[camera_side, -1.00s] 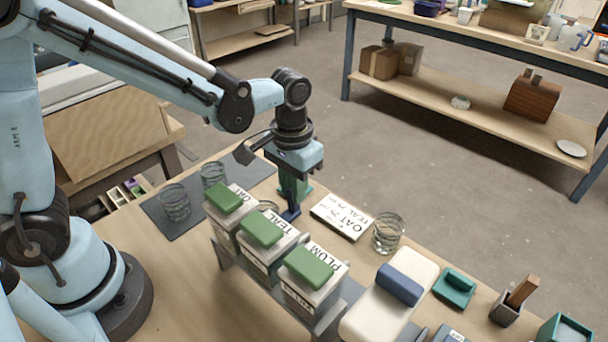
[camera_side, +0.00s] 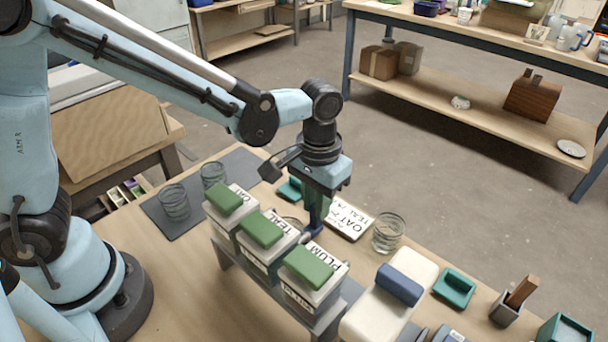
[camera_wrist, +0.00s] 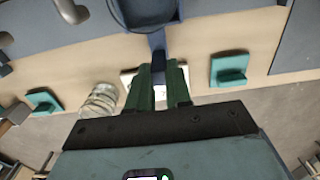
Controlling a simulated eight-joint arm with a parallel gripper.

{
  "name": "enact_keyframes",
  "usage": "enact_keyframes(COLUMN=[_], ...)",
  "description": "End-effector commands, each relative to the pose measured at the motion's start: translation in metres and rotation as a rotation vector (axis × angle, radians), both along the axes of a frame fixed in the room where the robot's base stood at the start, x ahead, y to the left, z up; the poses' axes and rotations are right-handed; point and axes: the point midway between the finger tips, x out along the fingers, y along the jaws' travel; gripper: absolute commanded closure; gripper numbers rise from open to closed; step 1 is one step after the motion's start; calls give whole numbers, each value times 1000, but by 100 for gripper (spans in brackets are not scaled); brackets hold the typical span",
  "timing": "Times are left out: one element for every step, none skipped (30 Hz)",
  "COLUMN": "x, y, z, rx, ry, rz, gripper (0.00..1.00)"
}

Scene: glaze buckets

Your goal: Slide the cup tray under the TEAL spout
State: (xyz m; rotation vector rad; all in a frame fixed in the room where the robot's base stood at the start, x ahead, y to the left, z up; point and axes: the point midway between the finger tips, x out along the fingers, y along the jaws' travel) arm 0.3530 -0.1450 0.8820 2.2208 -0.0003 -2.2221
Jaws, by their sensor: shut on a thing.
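Three white buckets with green lids stand in a row in the side view: OAT (camera_side: 230,209) at left, TEAL (camera_side: 264,243) in the middle, PLUM (camera_side: 312,275) at right. My gripper (camera_side: 314,222) is just behind the row, near the gap between TEAL and PLUM. In the wrist view my gripper (camera_wrist: 160,75) has its green fingers shut on the dark blue handle (camera_wrist: 157,42) of the cup tray (camera_wrist: 172,12). A clear cup (camera_side: 292,222) shows partly behind the buckets; the tray below it is mostly hidden.
A printed card (camera_side: 345,217) and a glass (camera_side: 388,233) lie right of my gripper. Two glasses stand on a grey mat (camera_side: 190,222) at left. A cream and blue object (camera_side: 390,300) is at front right.

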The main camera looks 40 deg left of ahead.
Motion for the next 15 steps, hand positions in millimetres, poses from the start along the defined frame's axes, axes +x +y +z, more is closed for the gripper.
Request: enact_keyframes(x=[1,1,1,1,1,1,1,1,1,1,1,1,1,1,1], y=[-1,-1,-1,-1,-1,0,0,0,0,0,0,-1,-2,-2,-4], z=[0,0,0,0,0,0,0,0,0,0,0,0,0,0,0], rx=[-1,-1,-1,-1,-1,-1,-1,-1,-1,-1,0,0,0,0,0], ry=[-2,-2,-2,-2,-2,-3,-3,-3,-3,-3,-3,-3,-3,-3,-3], rz=[0,0,0,0,0,0,0,0,0,0,0,0,0,-1,-1], gripper=[100,100,100,100,100,100,100,100,100,100,100,100,100,100,100])
